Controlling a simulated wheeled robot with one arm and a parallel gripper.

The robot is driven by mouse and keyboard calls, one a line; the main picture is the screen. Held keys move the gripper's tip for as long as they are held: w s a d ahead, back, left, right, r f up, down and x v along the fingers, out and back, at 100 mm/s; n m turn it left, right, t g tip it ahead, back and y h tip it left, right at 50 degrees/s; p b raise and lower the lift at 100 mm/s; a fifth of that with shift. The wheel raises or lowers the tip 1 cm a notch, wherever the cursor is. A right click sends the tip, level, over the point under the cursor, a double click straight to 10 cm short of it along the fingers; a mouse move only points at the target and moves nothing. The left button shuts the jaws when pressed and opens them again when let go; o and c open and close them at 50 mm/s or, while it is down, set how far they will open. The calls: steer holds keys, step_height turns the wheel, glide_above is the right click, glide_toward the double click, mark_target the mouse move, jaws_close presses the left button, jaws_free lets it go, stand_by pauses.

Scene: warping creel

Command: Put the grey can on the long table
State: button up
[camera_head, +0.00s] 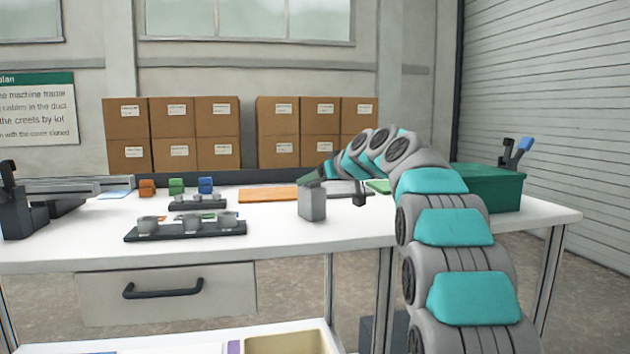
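A grey can (312,204), box-like with a dark top, is upright at the middle of the long white table (280,228). Its base appears to be at the tabletop, but I cannot tell whether it rests there or hangs just above. My teal and grey arm reaches over the table from the right. Its far end, with my gripper (317,178), comes down at the can's dark top. The fingers are too small and hidden to make out, so I cannot tell whether they hold the can.
A black holder with grey cups (186,230) stands left of the can. An orange mat (268,194) lies behind it. A dark green bin (488,187) is at the right end. Cartons (195,135) line the back. The table front between holder and arm is clear.

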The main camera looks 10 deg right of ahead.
steer(key=v, duration=1.1)
steer(key=shift+s+d+r+b, duration=0.15)
steer(key=shift+s+d+b, duration=0.1)
steer(key=shift+b, duration=0.15)
steer(key=s+a+f+m+g+h, duration=0.1)
steer(key=s+a+f+g, duration=0.25)
steer(key=s+f, duration=0.7)
steer(key=s+a+f+m+g+h, duration=0.1)
steer(key=s+a+f+g, duration=0.25)
steer(key=s+f, duration=0.65)
steer(key=s+d+f+m+g+h, duration=0.1)
steer(key=s+f+g, duration=0.1)
steer(key=s+f, duration=0.4)
steer(key=s+d+f+m+g+h, duration=0.1)
steer(key=s+f, duration=0.6)
steer(key=s, duration=0.7)
steer(key=s+d+f+m+g+h, duration=0.1)
steer(key=s+d+f+g+h, duration=0.1)
steer(key=s+f, duration=0.5)
steer(key=s+g, duration=0.1)
steer(key=s, duration=0.3)
steer(key=shift+d+f+g, duration=0.2)
steer(key=shift+d+g, duration=0.15)
steer(key=shift+g, duration=0.05)
